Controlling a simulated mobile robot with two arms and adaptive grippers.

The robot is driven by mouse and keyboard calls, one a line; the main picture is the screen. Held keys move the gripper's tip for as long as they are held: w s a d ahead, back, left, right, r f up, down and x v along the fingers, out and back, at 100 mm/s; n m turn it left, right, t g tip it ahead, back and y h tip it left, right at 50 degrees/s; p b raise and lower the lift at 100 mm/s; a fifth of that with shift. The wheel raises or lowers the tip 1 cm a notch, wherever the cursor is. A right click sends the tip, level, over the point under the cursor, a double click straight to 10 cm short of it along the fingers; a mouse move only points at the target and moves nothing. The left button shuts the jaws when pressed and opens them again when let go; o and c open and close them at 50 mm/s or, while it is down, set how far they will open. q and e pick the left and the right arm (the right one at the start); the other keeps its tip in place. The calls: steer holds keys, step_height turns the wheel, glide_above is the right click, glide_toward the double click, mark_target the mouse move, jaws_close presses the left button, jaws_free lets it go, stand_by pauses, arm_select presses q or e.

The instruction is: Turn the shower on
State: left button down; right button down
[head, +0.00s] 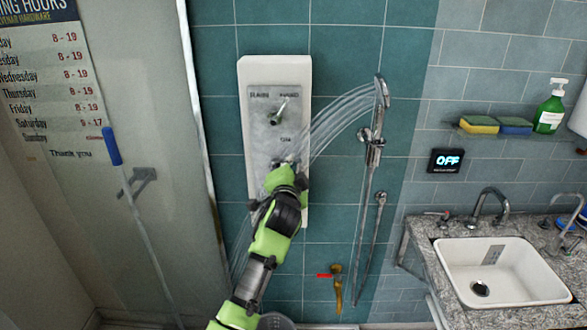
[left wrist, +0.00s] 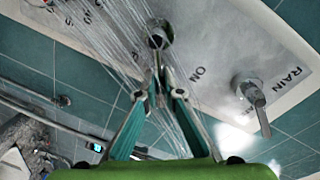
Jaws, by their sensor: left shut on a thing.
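The white shower panel (head: 275,75) hangs on the teal tiled wall, with a grey plate marked RAIN, HAND and ON. Its upper lever (head: 278,112) sits under the RAIN and HAND labels; it also shows in the left wrist view (left wrist: 252,95). My left gripper (head: 286,162) is at the lower valve, below the ON label. In the left wrist view its fingers are closed on the lower valve handle (left wrist: 157,42). The hand shower (head: 381,92) sits on its rail at the right, and streams of water run from it down to the left, across my gripper.
A small black display (head: 446,161) on the wall reads OFF. A sink (head: 500,272) in a stone counter stands at the right. A green soap bottle (head: 550,108) and sponges (head: 478,125) are above it. A blue-handled pole (head: 112,146) stands at the left.

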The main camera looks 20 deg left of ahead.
arm_select(q)
steer(key=shift+s+a+r+n, duration=0.1)
steer(key=shift+a+r+n, duration=0.2)
steer(key=shift+n, duration=0.55)
steer(key=shift+s+a+r+n, duration=0.1)
steer(key=shift+a+r+n, duration=0.2)
steer(key=shift+n, duration=0.55)
steer(key=shift+d+h, duration=0.1)
steer(key=shift+h, duration=0.2)
steer(key=c, duration=2.2)
jaws_free()
steer(key=shift+o, duration=0.2)
steer(key=f+v, duration=0.1)
steer(key=v, duration=1.1)
steer(key=shift+r, duration=0.4)
